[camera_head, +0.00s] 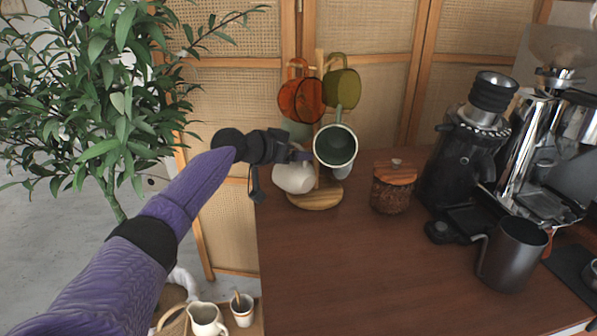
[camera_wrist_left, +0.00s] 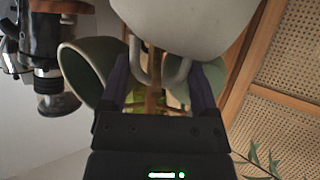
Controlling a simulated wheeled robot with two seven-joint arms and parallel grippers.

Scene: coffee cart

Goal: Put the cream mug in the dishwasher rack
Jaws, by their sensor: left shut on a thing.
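The cream mug (camera_head: 293,178) hangs low on the left side of the wooden mug tree (camera_head: 322,199). My left gripper (camera_head: 302,155) is at its upper side, shut on it. In the left wrist view the mug (camera_wrist_left: 190,22) fills the top, and its handle shows between the fingers of my gripper (camera_wrist_left: 160,85). I cannot tell whether the handle is still on its peg. The dishwasher rack and my right gripper are not in view.
A dark green mug (camera_head: 336,147), an orange mug (camera_head: 301,99) and an olive mug (camera_head: 342,88) hang close by. A lidded jar (camera_head: 393,188), a grinder (camera_head: 465,150) and a dark pitcher (camera_head: 512,257) stand to the right. The wooden counter (camera_head: 350,270) is clear in front.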

